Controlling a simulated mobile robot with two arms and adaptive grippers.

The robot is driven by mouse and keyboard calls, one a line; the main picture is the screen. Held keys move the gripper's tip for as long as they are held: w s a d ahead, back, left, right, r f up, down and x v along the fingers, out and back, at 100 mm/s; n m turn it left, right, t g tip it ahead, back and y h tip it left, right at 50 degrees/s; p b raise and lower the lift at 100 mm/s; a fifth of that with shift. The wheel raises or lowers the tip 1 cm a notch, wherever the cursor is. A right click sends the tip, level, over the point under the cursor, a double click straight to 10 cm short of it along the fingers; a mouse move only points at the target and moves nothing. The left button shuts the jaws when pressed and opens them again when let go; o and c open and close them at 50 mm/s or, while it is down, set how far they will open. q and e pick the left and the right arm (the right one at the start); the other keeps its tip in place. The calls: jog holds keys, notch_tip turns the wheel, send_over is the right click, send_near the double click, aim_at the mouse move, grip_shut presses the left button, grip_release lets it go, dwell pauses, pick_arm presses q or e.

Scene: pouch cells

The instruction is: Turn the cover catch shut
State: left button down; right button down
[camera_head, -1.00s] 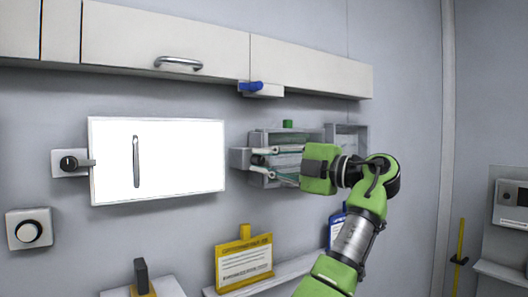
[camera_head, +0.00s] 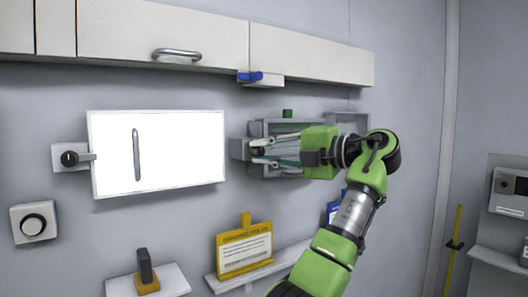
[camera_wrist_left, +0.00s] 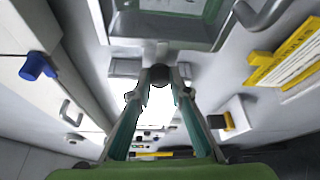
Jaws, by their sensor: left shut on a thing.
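The white cover panel (camera_head: 185,150) with a grey bar handle (camera_head: 136,155) is on the wall at the left. A dark round knob (camera_wrist_left: 160,75) sits between my left gripper's fingertips. In the head view it is on a grey block (camera_head: 239,149) just right of the cover. My left gripper (camera_head: 258,152) is shut on this knob, one finger on each side. Another dark knob (camera_head: 69,158) on a grey plate has a short lever reaching the cover's left edge. The fingers partly hide the held knob. My right gripper is in neither view.
Grey open-fronted boxes (camera_head: 286,127) are behind my gripper. White cabinets (camera_head: 200,35) run above, with a blue knob (camera_head: 250,77) below. A yellow sign (camera_head: 244,250) stands on a shelf below. A round button (camera_head: 32,225) is at lower left.

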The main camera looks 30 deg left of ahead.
pick_arm(q)
jog(key=shift+f, duration=0.1)
jog(key=c, duration=1.9)
grip_release()
jog(key=d, duration=1.2)
jog(key=shift+r, duration=0.45)
